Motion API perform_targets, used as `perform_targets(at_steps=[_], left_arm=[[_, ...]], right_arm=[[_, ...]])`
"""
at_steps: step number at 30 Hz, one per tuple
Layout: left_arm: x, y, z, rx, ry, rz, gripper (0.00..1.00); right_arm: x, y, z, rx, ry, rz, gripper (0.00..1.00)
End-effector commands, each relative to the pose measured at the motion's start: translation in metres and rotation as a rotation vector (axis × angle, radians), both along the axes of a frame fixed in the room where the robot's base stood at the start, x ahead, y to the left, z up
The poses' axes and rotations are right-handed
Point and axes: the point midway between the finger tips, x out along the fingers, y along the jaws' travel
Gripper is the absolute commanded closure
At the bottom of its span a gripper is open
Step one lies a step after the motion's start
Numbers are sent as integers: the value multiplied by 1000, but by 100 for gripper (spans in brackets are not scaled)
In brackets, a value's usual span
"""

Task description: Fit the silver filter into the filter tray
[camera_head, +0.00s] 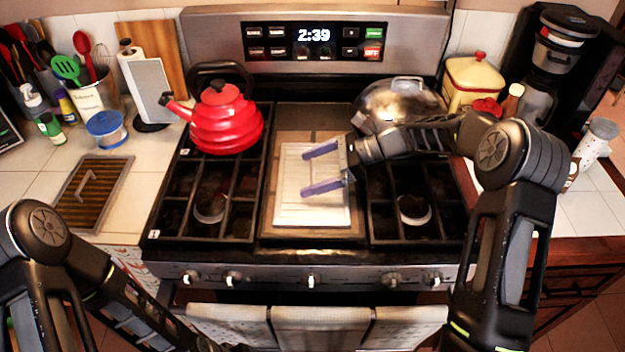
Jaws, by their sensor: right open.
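A pale silver, flat rectangular panel (312,212), which looks like the silver filter, lies on the middle of the stove. A flat brown board or tray (268,220) shows around and under it; I cannot tell if this is the filter tray or if the panel is seated in it. My right gripper (304,171) is open, its two purple fingers pointing left over the panel with nothing between them. I cannot tell whether the fingers touch the panel. My left arm shows at the lower left, but its gripper is out of view.
A red kettle (222,125) stands on the left rear burner, and a shiny domed pot (400,100) on the right rear. A brown ribbed slab with a handle (90,195) lies on the left counter. A grey panel (152,90) stands upright behind it. Towels (318,325) hang in front.

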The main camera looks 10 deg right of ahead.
Motion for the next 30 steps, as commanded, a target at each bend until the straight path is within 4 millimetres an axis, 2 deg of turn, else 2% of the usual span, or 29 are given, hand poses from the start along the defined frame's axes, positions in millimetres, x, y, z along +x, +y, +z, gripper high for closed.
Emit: perform_targets(at_steps=[6, 30], left_arm=[[0, 0, 0, 0, 0, 0, 69], [0, 0, 0, 0, 0, 0, 69]], right_arm=[[0, 0, 0, 0, 0, 0, 0], [0, 0, 0, 0, 0, 0, 65]])
